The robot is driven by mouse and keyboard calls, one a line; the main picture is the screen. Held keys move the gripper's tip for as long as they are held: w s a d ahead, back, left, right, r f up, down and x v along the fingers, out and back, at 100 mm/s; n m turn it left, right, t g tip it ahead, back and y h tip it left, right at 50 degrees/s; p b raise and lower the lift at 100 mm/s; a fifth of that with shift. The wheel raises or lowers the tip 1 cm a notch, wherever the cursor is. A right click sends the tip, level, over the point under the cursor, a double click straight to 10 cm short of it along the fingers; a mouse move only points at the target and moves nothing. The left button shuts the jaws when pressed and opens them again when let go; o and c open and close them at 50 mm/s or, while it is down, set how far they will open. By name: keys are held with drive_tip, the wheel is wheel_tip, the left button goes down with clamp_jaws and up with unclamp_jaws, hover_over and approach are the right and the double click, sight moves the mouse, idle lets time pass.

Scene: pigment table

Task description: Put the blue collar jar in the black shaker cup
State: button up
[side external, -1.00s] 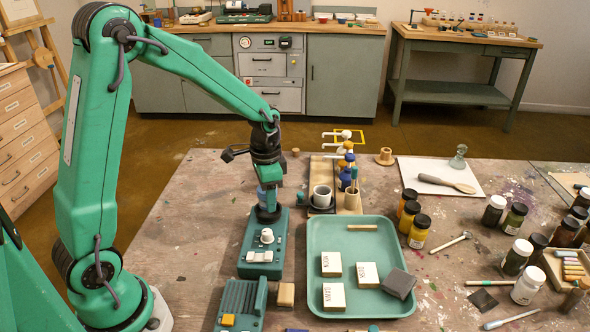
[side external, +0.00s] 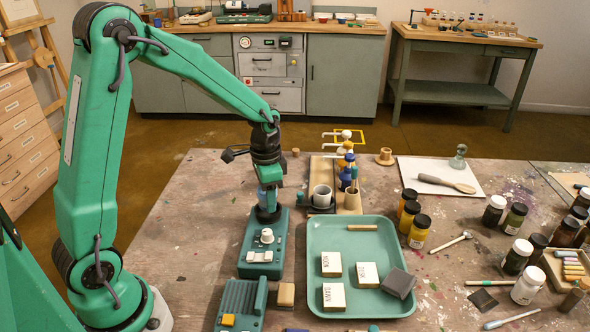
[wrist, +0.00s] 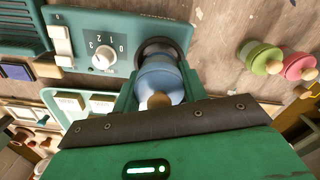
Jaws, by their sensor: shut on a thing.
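The blue collar jar (wrist: 163,80) is between the two fingers of my gripper (wrist: 158,90), which is shut on it; the jar has a pale blue body and a tan knob. In the side view, my gripper (side external: 268,188) points down over the teal shaker machine, with the jar (side external: 268,200) below it. The black shaker cup (side external: 268,214) sits on the machine's far end, and its dark rim (wrist: 152,46) shows around the jar's lower end in the wrist view. The jar's base is at the cup's mouth; how deep it sits is hidden.
The teal shaker machine (side external: 256,245) has a white dial. A green tray (side external: 315,285) with labelled blocks lies to its right. Green (wrist: 260,57) and pink (wrist: 298,66) jars show in the wrist view.

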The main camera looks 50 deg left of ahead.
drive_tip(key=shift+s+f, duration=0.1)
drive_tip(key=shift+f, duration=1.35)
idle(1.0)
drive_tip(key=o, duration=1)
drive_tip(key=shift+c, duration=1.2)
drive_tip(key=shift+r, duration=0.8)
drive_tip(key=shift+o, duration=1.4)
drive_tip(key=shift+r, duration=3.35)
